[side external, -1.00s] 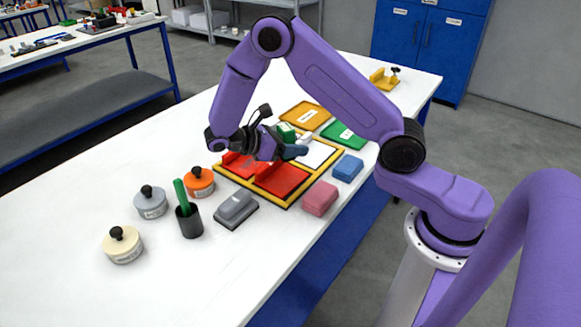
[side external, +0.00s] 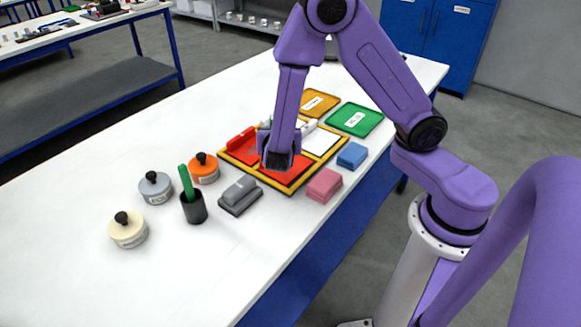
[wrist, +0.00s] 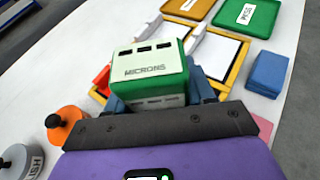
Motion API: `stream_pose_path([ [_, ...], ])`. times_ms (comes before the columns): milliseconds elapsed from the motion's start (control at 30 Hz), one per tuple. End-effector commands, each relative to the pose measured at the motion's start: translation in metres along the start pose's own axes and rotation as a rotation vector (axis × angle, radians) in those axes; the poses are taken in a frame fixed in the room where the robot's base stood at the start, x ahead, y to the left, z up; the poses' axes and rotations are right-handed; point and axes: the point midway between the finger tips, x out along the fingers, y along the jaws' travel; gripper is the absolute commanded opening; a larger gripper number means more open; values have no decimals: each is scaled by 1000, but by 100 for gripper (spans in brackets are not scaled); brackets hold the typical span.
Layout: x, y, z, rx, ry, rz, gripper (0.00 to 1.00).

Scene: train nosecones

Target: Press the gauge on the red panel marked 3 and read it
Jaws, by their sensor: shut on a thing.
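A green gauge with a pale face marked MICRONS (wrist: 150,62) is held between the fingers of my gripper (wrist: 160,95) in the wrist view. In the side external view my gripper (side external: 279,165) points down over the yellow-framed tray (side external: 318,172), and the arm hides the gauge. The tray holds red panels: one at the front (side external: 294,176) and one at the left (side external: 240,149) with a red block (side external: 240,138) at its back edge. A white panel (side external: 321,142) lies at the right. No mark 3 is readable, and I cannot tell whether the gauge touches a panel.
An orange tray (side external: 316,102) and a green tray (side external: 354,119) lie behind. Blue (side external: 352,155) and pink (side external: 324,185) blocks stand at the right.

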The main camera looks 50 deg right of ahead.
Motion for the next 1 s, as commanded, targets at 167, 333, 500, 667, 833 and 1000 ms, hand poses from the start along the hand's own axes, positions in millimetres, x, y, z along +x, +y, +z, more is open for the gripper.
stream_pose_path([
  [167,10,-2,1,57,-12,-110,18],
  [333,23,-10,0,153,-26,-318,18],
  [500,32,-20,-5,247,-30,-543,18],
  [667,36,-28,-14,323,-24,-744,18],
  [833,36,-34,-21,378,-10,-901,18],
  [1000,36,-36,-26,405,0,-980,18],
])
